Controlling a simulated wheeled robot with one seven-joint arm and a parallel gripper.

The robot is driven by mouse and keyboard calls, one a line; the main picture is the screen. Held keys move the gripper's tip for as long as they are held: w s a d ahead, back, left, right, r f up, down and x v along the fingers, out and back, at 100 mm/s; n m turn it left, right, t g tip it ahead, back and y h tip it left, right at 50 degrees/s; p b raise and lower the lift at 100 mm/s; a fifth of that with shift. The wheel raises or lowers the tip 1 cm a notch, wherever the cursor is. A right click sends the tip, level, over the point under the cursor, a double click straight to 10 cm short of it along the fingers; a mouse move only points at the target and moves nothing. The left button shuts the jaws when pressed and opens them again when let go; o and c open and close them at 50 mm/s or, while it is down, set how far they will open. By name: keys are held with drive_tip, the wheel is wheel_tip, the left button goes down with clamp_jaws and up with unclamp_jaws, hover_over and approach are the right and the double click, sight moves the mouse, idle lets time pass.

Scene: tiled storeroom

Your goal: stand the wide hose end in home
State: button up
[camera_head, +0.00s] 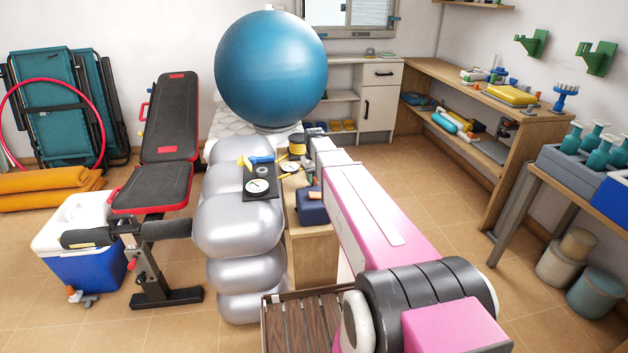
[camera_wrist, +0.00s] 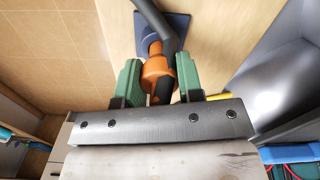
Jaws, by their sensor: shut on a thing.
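My gripper (camera_wrist: 159,76) has green finger pads on either side of an orange piece (camera_wrist: 156,68) in the wrist view and is shut on it. The piece appears to be the wide hose end; a dark grey tube (camera_wrist: 150,14) runs from it toward the top of the picture. A dark blue square plate (camera_wrist: 180,22) lies beyond and below it. I cannot tell whether the piece touches the plate, or whether the plate is the home.
A wooden bench (camera_head: 315,252) with a dark blue box (camera_head: 311,206) stands beside silver inflated cushions (camera_head: 240,222). A black board with a dial (camera_head: 257,186) lies on the cushions. A large blue ball (camera_head: 271,68) is behind.

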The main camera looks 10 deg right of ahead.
drive_tip(key=shift+f, duration=0.65)
drive_tip(key=o, duration=1)
drive_tip(key=shift+f, duration=0.1)
wheel_tip(320, 180, up, 12)
drive_tip(key=shift+r, duration=0.15)
